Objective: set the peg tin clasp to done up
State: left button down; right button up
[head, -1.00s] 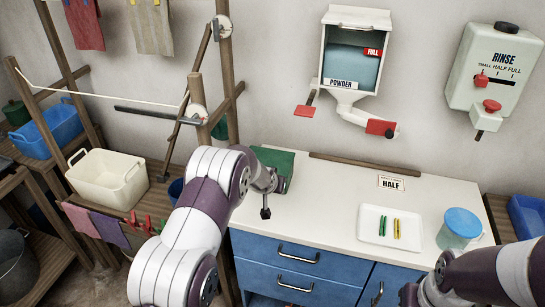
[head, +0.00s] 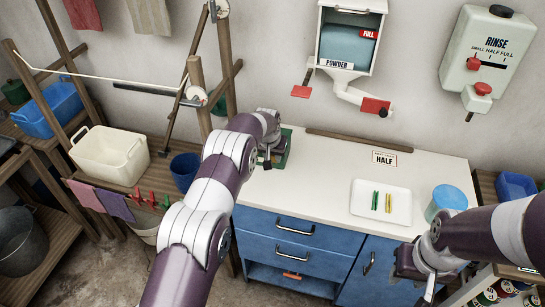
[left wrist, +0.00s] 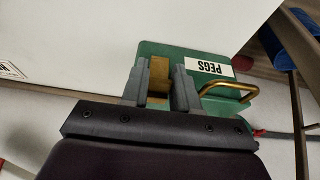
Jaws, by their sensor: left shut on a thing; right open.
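The green peg tin (head: 284,160) sits at the left end of the white counter, partly hidden by my left arm. In the left wrist view the tin (left wrist: 150,54) shows its white PEGS label, a brass wire handle (left wrist: 232,92) and a flat brass clasp (left wrist: 159,72). My left gripper (head: 268,161) is at the tin; in the wrist view its fingers (left wrist: 159,88) are either side of the clasp, shut on it. Whether the clasp is done up cannot be told. My right gripper (head: 428,290) is open and empty in front of the blue cabinet, away from the tin.
A white tray (head: 361,207) with a green and a yellow peg and a blue-lidded tub (head: 446,200) stand on the counter's right. The powder dispenser (head: 350,45) and rinse dispenser (head: 487,55) hang on the wall. A wooden rack (head: 226,85) rises left of the counter. Mid-counter is clear.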

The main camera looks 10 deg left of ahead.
pick_arm(q)
jog(key=c, duration=0.9)
grip_release()
jog(key=shift+f, duration=0.1)
jog(key=b+v, duration=0.3)
jog(key=v, duration=0.9)
jog(key=shift+s+a+r, duration=0.1)
jog(key=shift+r, duration=0.25)
